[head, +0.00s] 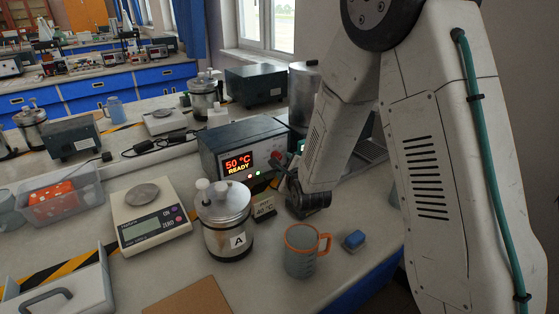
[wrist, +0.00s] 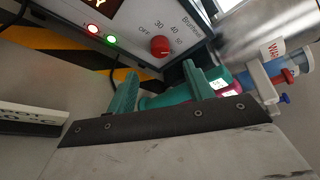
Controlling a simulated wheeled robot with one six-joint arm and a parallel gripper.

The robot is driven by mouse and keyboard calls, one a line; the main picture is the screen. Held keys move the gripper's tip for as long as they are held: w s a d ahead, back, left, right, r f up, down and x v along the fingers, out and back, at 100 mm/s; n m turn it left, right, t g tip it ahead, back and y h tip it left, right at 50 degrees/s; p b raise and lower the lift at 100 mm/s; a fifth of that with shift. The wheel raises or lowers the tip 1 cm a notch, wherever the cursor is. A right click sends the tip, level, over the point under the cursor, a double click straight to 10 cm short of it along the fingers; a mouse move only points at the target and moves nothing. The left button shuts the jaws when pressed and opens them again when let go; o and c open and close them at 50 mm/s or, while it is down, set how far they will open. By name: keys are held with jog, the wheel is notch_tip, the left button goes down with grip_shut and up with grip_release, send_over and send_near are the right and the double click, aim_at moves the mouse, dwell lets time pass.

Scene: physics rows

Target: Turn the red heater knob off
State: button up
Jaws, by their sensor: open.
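The red knob (wrist: 160,45) shows on the pale front panel of the heater in the wrist view. Its scale reads OFF, 30, 40 and 50; I cannot clearly tell where the knob points. The heater (head: 243,146) is a dark box, and its display (head: 239,163) reads 50 °C READY in the head view. My gripper (wrist: 160,75) is open, its two green fingers spread just below the knob in the wrist view, apart from it.
A lidded vessel marked A (head: 227,240), a grey mug with orange rim (head: 300,262) and a blue block (head: 354,240) stand in front of the heater. A small 40 °C card (head: 264,208) stands close. A scale (head: 150,218) is at left. Tubes (wrist: 275,70) stand right of my fingers.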

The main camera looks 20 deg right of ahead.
jog(key=x, duration=0.8)
jog(key=shift+m, duration=0.4)
jog(key=shift+w, duration=0.1)
jog(key=shift+c, duration=0.3)
jog(key=c, duration=0.9)
